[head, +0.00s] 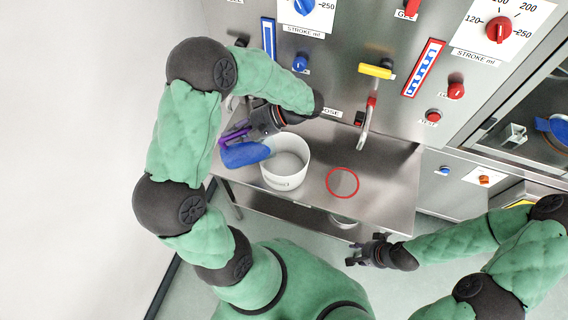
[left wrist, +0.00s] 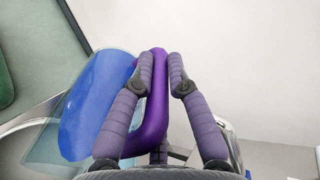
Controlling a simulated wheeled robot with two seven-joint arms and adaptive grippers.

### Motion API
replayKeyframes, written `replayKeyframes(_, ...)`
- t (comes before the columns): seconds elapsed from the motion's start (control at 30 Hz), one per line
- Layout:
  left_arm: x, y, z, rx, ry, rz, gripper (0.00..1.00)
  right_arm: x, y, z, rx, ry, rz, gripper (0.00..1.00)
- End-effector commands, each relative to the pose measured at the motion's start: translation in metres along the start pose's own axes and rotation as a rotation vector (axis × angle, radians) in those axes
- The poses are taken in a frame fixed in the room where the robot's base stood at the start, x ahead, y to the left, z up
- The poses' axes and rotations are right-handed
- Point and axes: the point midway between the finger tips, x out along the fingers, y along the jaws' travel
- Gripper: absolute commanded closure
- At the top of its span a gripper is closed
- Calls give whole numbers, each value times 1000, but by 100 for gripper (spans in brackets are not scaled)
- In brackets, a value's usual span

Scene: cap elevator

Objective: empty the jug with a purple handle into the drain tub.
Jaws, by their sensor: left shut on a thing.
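The jug (head: 246,154) has a blue body and a purple handle (head: 233,135). My left gripper (head: 248,133) is shut on that handle. In the left wrist view, the purple handle (left wrist: 157,105) lies between my left fingers, and the blue jug body (left wrist: 95,105) is to their left. In the head view the jug looks tilted, its right end close to the left rim of the white drain tub (head: 287,180). I cannot tell whether they touch. No stream shows, and the tub looks pale inside. My right gripper (head: 364,254) looks open and empty, in front of the bench.
The steel bench (head: 385,195) has a red ring (head: 342,183) right of the tub. A spout (head: 365,125) hangs above the bench's back. A panel with knobs and gauges stands behind. The bench right of the ring is clear.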

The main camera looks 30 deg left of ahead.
Motion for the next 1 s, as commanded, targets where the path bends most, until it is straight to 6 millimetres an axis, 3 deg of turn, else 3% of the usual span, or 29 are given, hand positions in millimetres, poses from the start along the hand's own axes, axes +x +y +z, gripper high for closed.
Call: replayKeyframes(1.0,-12,-2,0,-1,-18,-83,100,-1,0,0,0,0,0,60)
